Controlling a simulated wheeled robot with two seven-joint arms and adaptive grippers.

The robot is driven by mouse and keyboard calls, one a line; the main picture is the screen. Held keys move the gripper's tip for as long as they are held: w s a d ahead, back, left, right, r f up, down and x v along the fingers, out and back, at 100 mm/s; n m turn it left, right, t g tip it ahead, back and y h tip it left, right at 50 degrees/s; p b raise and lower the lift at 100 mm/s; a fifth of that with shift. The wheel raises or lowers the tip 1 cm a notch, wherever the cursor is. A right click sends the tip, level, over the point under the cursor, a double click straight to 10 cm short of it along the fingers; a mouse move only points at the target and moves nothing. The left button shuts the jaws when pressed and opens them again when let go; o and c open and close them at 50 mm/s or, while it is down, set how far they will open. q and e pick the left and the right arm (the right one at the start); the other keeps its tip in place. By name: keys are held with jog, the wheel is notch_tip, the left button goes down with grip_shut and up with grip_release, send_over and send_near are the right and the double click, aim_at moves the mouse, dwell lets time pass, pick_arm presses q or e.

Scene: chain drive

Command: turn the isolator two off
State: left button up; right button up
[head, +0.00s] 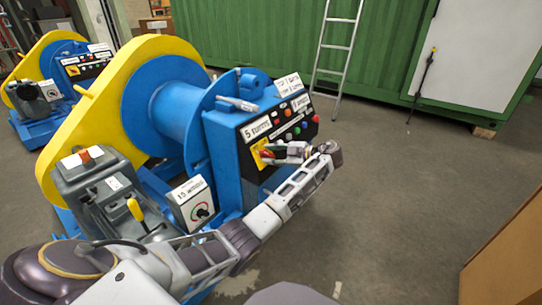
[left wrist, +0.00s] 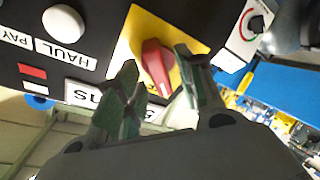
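A red rotary switch on a yellow plate (head: 258,158) sits at the lower left of the black control panel on the near blue and yellow winch. In the left wrist view the red handle (left wrist: 155,66) stands out from its yellow plate. I cannot read a number that marks it as isolator two. My left gripper (head: 283,153) is at the panel in front of the switch. In the left wrist view its fingers (left wrist: 160,87) are apart, one on each side of the handle, with gaps visible. My right gripper is not in view.
The panel (head: 284,122) also carries several coloured buttons and white labels. A grey box with a dial (head: 201,211) and a lever console (head: 107,190) stand nearby. A second winch (head: 60,85) is behind left.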

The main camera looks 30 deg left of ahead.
pick_arm(q)
jog(key=v, duration=1.1)
jog(key=shift+d, duration=0.1)
dwell(0.6)
